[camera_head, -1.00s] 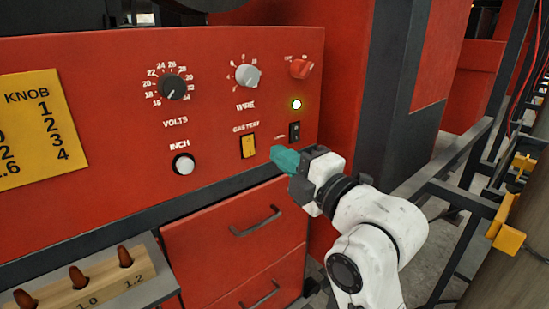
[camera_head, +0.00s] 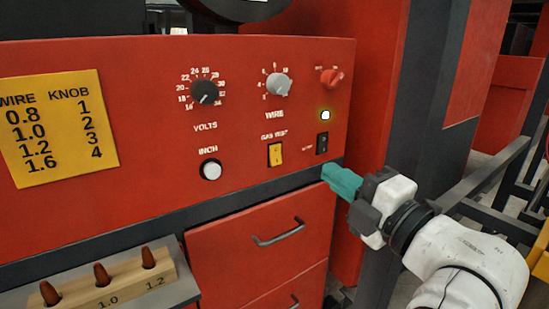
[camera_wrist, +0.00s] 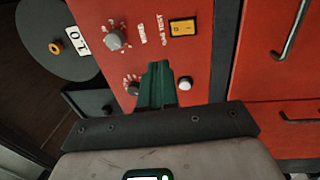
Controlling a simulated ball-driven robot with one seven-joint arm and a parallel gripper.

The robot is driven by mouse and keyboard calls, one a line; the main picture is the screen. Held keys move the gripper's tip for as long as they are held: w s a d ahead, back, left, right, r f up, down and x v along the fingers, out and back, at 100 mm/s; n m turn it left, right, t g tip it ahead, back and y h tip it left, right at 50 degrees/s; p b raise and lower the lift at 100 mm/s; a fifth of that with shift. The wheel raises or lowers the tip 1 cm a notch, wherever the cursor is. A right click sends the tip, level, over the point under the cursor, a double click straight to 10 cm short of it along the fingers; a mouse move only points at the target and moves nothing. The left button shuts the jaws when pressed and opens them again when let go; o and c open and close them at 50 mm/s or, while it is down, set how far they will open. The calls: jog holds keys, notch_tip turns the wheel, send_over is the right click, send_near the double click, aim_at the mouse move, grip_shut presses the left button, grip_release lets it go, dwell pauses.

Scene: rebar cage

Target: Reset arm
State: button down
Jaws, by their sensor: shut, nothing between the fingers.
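My gripper (camera_head: 341,181) has teal fingers and a white wrist. In the head view it is at the right, in front of the lower right edge of the red control panel (camera_head: 150,150). It is shut and holds nothing. I cannot tell the exact gap to the panel, but no contact shows.
The panel bears a volts knob (camera_head: 205,92), a red knob (camera_head: 332,77), a lit lamp (camera_head: 325,115), a yellow gas test switch (camera_head: 275,154) and a black switch (camera_head: 322,143). Drawers (camera_head: 250,250) lie below. A wooden block (camera_head: 125,285) with brown tips stands lower left. Dark rails (camera_head: 490,180) run at right.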

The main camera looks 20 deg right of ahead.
jog(key=s+d+f+m+g+h, duration=0.1)
jog(key=s+f+m+g, duration=0.2)
jog(key=f, duration=0.6)
jog(key=s+f+m+g+h, duration=0.15)
jog(key=f+m, duration=0.35)
jog(key=f, duration=0.5)
jog(key=s+d+f+m+g+h, duration=0.1)
jog(key=s+f+m+g, duration=0.25)
jog(key=f, duration=0.55)
jog(key=s+d+f+m+g+h, duration=0.1)
jog(key=s+f+m+g, duration=0.3)
jog(key=s+f, duration=0.5)
jog(key=s+d+f+m+g+h, duration=0.1)
jog(key=s+d+f+m+g, duration=0.2)
jog(key=s+f, duration=0.6)
jog(key=s+m+g, duration=0.2)
jog(key=s+m, duration=0.1)
jog(key=shift+s+d+h, duration=0.25)
jog(key=shift+s+h, duration=0.1)
jog(key=shift+s, duration=0.05)
jog(key=shift+a+m, duration=0.1)
jog(key=shift+m, duration=0.15)
